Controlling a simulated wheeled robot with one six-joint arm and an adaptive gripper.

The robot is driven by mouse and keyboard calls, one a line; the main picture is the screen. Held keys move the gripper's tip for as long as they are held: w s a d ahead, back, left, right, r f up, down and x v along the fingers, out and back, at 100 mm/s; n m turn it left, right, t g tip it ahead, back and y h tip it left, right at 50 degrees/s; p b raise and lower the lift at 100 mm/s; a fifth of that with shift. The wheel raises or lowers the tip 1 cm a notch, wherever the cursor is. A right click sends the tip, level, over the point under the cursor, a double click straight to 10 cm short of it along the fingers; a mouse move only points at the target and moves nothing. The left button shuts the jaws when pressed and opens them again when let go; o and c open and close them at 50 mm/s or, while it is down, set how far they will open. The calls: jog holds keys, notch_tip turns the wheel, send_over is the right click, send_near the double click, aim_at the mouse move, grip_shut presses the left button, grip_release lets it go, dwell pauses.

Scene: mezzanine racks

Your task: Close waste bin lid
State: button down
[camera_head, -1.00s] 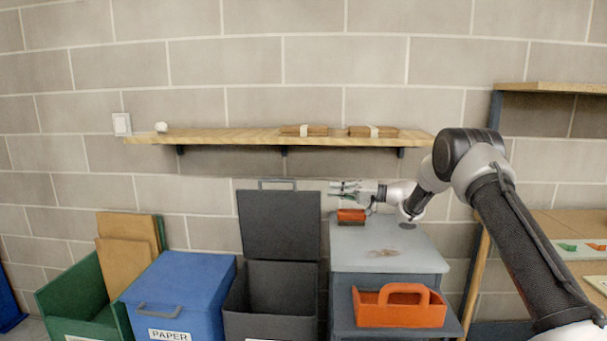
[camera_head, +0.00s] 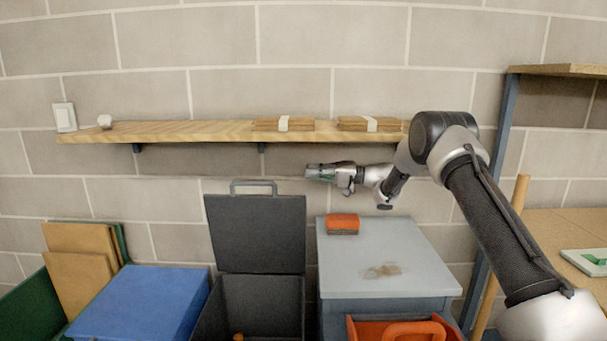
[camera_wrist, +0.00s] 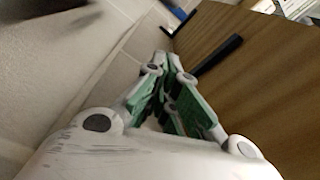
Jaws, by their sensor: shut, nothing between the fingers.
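The dark grey waste bin (camera_head: 262,308) stands against the wall with its lid (camera_head: 256,236) raised upright at the back. The lid has a grey handle (camera_head: 254,184) on its top edge. A small orange thing (camera_head: 238,337) shows inside the open bin. My gripper (camera_head: 312,173) is shut and empty, to the right of the lid's upper part and a little above its top edge, apart from it in the picture. In the wrist view my gripper (camera_wrist: 168,85) shows its green-padded fingers together; the bin and lid cannot be made out there.
A wooden wall shelf (camera_head: 200,131) runs just above my gripper. A grey cabinet (camera_head: 345,270) carrying an orange block (camera_head: 343,223) stands right of the bin, with an orange caddy (camera_head: 405,330) lower in front. A closed blue bin (camera_head: 145,300) stands left.

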jog(key=s+a+f, duration=0.1)
jog(key=s+a, duration=0.1)
jog(key=a, duration=0.7)
jog(key=shift+s+a, duration=0.15)
jog(key=shift+a, duration=0.25)
